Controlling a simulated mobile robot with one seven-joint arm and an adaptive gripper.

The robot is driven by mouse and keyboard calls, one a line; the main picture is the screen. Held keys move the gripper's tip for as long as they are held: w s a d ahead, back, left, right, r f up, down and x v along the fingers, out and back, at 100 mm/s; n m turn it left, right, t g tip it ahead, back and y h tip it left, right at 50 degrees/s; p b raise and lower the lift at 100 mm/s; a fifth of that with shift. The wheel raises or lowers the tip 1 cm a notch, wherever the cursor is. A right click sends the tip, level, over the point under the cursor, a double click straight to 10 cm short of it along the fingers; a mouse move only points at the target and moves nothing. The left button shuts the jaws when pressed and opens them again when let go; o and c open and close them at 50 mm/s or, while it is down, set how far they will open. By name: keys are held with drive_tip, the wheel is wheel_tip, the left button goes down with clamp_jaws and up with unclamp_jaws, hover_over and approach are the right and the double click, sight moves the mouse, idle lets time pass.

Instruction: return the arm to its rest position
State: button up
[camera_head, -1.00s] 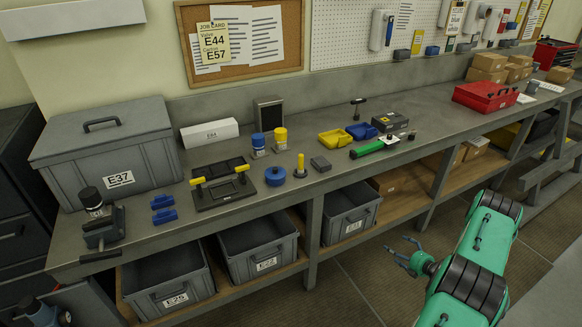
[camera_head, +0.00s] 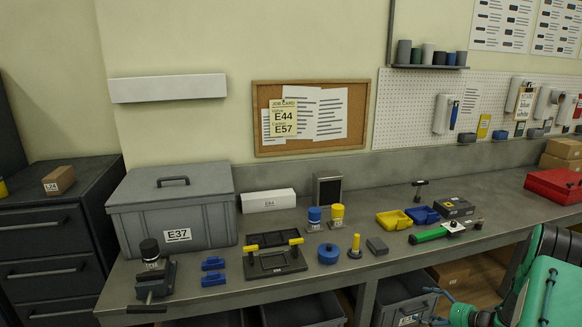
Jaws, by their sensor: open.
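My arm shows at the lower right corner, with green links and dark ribbed joints. My gripper (camera_head: 437,306) is at the bottom edge, in front of the bench and below its top. Its thin fingers are spread apart and I see nothing between them. Part of the gripper and arm is cut off by the frame edge. The workbench (camera_head: 215,300) runs across the view. The turret plate (camera_head: 274,262), dark with yellow handles, lies on the bench top, well left of my gripper.
A lidded grey bin E37 (camera_head: 168,212) and a vise (camera_head: 152,275) stand at the bench's left. Blue and yellow trays, a green-handled tool (camera_head: 430,234) and a red toolbox (camera_head: 555,185) lie to the right. Grey bins (camera_head: 400,300) stand below. A drawer cabinet (camera_head: 50,245) stands far left.

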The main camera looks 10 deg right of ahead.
drive_tip(key=w+a+r+n+g+y, duration=0.2)
drive_tip(key=a+r+n+g, duration=0.3)
drive_tip(key=a+r+n, duration=1.55)
drive_tip(key=s+a+r+n+g, duration=0.1)
drive_tip(key=s+a+r+n, duration=0.15)
drive_tip(key=a+r, duration=0.35)
drive_tip(key=s+a+r+n+g+h, duration=0.1)
drive_tip(key=s+a+r, duration=0.35)
drive_tip(key=a, duration=0.35)
drive_tip(key=s+a+r+n+g, duration=0.1)
drive_tip(key=s+a+r+n, duration=0.15)
drive_tip(key=a+r, duration=0.45)
drive_tip(key=s+a+r+n+h, duration=0.2)
drive_tip(key=s+n, duration=0.3)
drive_tip(key=s, duration=0.3)
drive_tip(key=s+a+r+n+t+h, duration=0.1)
drive_tip(key=s+a+r+n+h, duration=0.1)
drive_tip(key=s+a+n, duration=0.3)
drive_tip(key=s+a+r+n+h, duration=0.1)
drive_tip(key=s+a+r+n, duration=0.2)
drive_tip(key=s+n, duration=0.4)
drive_tip(key=shift+s+a+r+t+h, duration=0.15)
drive_tip(key=shift+s+a+t+h, duration=0.25)
drive_tip(key=shift+s, duration=2.15)
drive_tip(key=shift+c, duration=0.3)
